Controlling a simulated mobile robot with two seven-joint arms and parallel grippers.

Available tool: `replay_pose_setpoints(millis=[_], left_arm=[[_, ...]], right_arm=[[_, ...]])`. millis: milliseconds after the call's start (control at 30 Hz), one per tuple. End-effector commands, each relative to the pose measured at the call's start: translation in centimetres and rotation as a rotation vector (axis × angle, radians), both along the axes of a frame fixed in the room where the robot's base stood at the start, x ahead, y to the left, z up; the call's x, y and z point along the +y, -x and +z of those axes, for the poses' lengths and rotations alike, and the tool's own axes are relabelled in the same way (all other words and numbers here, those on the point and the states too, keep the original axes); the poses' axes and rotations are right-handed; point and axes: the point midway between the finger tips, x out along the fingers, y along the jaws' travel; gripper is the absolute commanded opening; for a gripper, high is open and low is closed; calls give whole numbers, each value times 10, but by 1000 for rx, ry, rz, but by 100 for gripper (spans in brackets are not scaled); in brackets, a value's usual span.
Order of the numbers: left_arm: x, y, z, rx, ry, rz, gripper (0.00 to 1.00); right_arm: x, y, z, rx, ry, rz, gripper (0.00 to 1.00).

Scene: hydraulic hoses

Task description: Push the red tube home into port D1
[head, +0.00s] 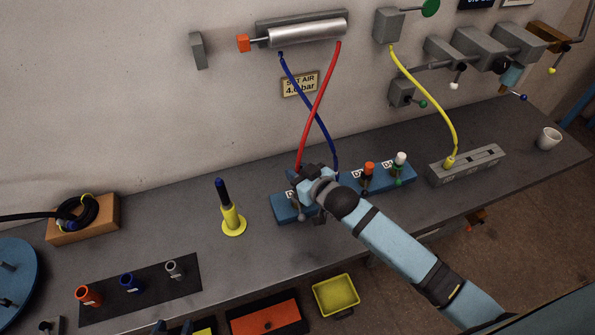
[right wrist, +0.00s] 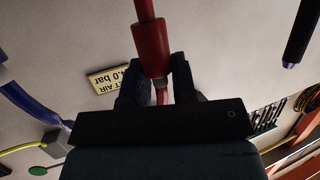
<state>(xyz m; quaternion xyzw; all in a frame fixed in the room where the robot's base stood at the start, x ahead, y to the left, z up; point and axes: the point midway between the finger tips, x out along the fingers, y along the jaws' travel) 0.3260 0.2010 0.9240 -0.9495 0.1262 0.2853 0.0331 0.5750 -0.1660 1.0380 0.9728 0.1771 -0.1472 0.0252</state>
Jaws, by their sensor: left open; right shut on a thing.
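The red tube (head: 318,108) hangs from the right end of the silver cylinder (head: 306,31) down to my right gripper (head: 305,180). In the right wrist view the gripper (right wrist: 155,85) is shut on the tube's thicker red sleeve (right wrist: 151,48). It is over the left end of the blue valve block (head: 285,209). The gripper hides port D1 and the tube's lower end, so I cannot tell how the tube sits relative to the port. My left gripper (head: 172,328) shows only its tips at the bottom edge, open, far from the block.
The blue tube (head: 318,115) crosses the red one and ends beside my right gripper. Orange (head: 369,168) and white (head: 401,158) capped fittings stand further right on the block. A yellow stand (head: 232,220) holds a dark blue pen-like tool to the left.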

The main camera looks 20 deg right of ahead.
Motion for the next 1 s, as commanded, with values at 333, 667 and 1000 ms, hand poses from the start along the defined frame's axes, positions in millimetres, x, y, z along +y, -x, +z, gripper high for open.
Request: replay_pose_setpoints(millis=[333, 667, 1000], left_arm=[[0, 1, -2, 1, 0, 0, 55], [0, 0, -6, 0, 0, 0, 55], [0, -2, -9, -4, 0, 0, 55]], right_arm=[[0, 0, -3, 0, 0, 0, 2], [0, 0, -11, -1, 0, 0, 2], [0, 0, -20, 0, 0, 0, 2]])
